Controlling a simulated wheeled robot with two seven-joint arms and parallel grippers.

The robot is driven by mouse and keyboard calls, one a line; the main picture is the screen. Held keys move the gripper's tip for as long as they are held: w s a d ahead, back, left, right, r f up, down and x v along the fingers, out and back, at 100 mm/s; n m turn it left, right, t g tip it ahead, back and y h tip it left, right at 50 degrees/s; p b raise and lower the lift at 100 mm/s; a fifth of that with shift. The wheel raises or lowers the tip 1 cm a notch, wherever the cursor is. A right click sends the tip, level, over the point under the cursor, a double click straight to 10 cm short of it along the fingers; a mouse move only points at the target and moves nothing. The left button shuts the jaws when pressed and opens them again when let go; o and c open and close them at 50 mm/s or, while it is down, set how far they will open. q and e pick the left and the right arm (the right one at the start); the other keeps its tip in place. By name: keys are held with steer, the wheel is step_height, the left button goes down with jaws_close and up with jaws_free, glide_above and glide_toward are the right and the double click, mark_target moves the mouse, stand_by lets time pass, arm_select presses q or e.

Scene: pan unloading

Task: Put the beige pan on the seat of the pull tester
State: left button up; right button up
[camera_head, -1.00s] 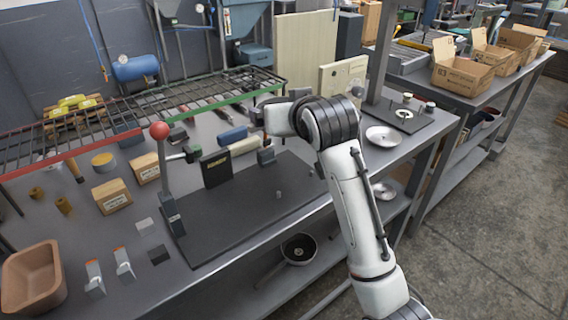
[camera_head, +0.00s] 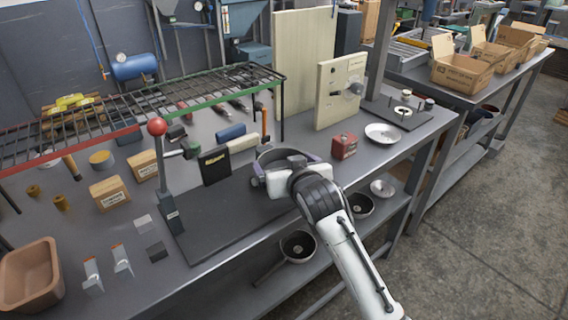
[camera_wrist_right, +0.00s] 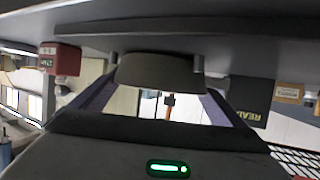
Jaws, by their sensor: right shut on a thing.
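The pull tester is at the bench's middle, with a dark base plate (camera_head: 215,213), an upright lever topped by a red ball (camera_head: 157,127) and a black display (camera_head: 215,166). My right gripper (camera_head: 268,164) is low over the right end of the plate and hides that part, so I cannot see the seat. In the right wrist view it is shut on a dark, shaded, blunt thing (camera_wrist_right: 158,71) close to the plate. I cannot tell from its colour whether this is the beige pan. No clearly beige pan shows elsewhere. My left gripper is out of view.
A red box (camera_head: 344,146) and a pale dish (camera_head: 383,133) stand right of the gripper. A wire rack (camera_head: 150,115) runs behind the tester. A brown tub (camera_head: 30,275) is at the far left. Dark pans (camera_head: 298,246) lie on the lower shelf.

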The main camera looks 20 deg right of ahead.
steer(key=shift+f, duration=0.1)
steer(key=o, duration=0.9)
steer(key=shift+o, duration=0.2)
steer(key=shift+s+r, duration=0.2)
steer(key=v, duration=1.1)
steer(key=shift+s+a+r, duration=0.1)
steer(key=shift+s+r, duration=0.1)
steer(key=shift+s, duration=0.05)
